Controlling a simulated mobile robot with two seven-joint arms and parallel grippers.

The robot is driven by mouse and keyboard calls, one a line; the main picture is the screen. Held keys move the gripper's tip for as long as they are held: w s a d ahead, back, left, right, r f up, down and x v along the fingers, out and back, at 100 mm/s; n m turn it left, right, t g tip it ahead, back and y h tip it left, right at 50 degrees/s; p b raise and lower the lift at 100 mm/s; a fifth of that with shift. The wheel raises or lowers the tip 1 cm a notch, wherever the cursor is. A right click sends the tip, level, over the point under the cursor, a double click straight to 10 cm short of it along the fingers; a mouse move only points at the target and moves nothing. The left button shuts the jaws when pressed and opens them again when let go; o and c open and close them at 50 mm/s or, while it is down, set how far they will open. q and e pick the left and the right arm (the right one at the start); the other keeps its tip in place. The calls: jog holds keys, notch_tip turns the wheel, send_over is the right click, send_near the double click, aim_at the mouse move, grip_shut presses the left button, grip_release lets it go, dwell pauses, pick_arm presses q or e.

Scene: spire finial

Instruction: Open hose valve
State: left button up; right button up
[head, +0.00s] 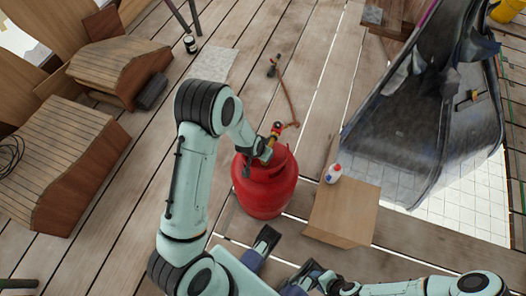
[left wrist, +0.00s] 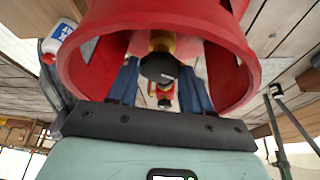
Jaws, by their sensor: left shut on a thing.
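The red gas cylinder (head: 265,190) stands upright on the plank floor. Its brass hose valve (head: 276,126), with a red part on top, sits above the cylinder collar. My left gripper (head: 267,148) reaches in at the valve from the left and is shut on it. The left wrist view shows the red collar (left wrist: 255,65) around the blue fingers (left wrist: 160,90). A brass fitting with a black knob (left wrist: 158,68) shows between them; the exact contact is unclear. My right gripper (head: 302,275) is low in the head view, away from the cylinder; its opening is unclear.
A thin hose (head: 287,97) runs from the valve to a torch-like tool (head: 273,66) on the floor. A wooden box (head: 343,212) with a white bottle (head: 333,173) stands right of the cylinder. A large dark metal piece (head: 425,115) is farther right. Wooden blocks (head: 70,150) lie left.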

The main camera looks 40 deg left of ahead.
dwell(0.4)
pick_arm(q)
jog(key=o, duration=1)
jog(key=shift+o, duration=0.2)
jog(key=shift+r, duration=0.1)
jog(key=p+v, duration=0.5)
jog(key=v, duration=0.8)
pick_arm(e)
jog(key=shift+g, duration=0.4)
jog(key=r, duration=0.1)
jog(key=s+r, duration=0.2)
jog(key=r, duration=0.1)
jog(key=shift+s+a, duration=0.1)
jog(key=shift+a, duration=0.05)
pick_arm(q)
jog(key=shift+r, duration=0.1)
jog(key=s+d+f+n+g+h+p, duration=0.1)
jog(key=s+d+f+p, duration=0.3)
jog(key=s+d, duration=0.4)
jog(key=s+d+f+n+g+h+p, duration=0.2)
jog(key=s+d+f+g+h+p, duration=0.1)
jog(key=s+d, duration=0.5)
jog(key=shift+s+d+f+g+p, duration=0.35)
jog(key=shift+s+f+g+p, duration=0.5)
jog(key=shift+f+p, duration=0.1)
pick_arm(e)
notch_tip(320, 180, up, 9)
jog(key=w, duration=0.2)
